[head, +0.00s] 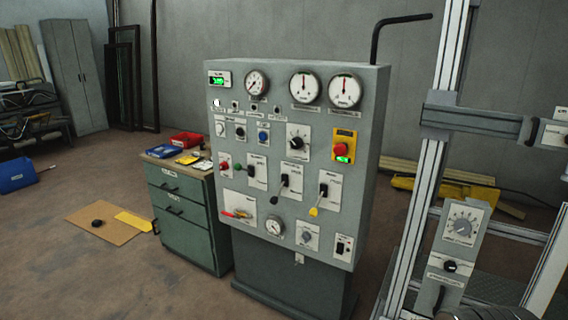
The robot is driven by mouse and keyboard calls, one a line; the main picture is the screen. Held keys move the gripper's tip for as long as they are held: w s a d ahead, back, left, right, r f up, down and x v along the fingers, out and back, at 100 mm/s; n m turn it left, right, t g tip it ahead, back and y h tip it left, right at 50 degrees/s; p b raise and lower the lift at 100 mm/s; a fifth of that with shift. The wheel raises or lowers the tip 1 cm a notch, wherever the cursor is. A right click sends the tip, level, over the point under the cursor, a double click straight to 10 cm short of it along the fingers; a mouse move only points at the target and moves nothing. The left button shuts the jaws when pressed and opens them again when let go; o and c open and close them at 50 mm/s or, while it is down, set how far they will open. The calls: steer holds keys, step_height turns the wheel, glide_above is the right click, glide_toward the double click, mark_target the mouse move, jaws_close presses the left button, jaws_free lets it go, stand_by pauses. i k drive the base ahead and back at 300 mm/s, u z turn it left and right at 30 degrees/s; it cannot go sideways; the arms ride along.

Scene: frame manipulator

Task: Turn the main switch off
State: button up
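A grey control cabinet (228,160) stands upright in the middle of the head view, its sloped face towards me. My gripper is not in view.
A metal frame (425,200) with another dial panel (462,226) stands close on the right. A green drawer cabinet (180,238) with trays adjoins the panel's left. A bent black pipe (376,42) rises behind it. Floor at left front is mostly open around a brown mat (85,215).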

mark_target(224, 166)
steer(key=u, duration=0.2)
steer(key=i, duration=0.85)
steer(key=u, duration=0.4)
steer(key=i, duration=0.95)
steer(key=u, duration=0.85)
steer(key=i, duration=0.65)
steer(key=u, duration=0.95)
steer(key=i, duration=0.85)
steer(key=u, duration=0.5)
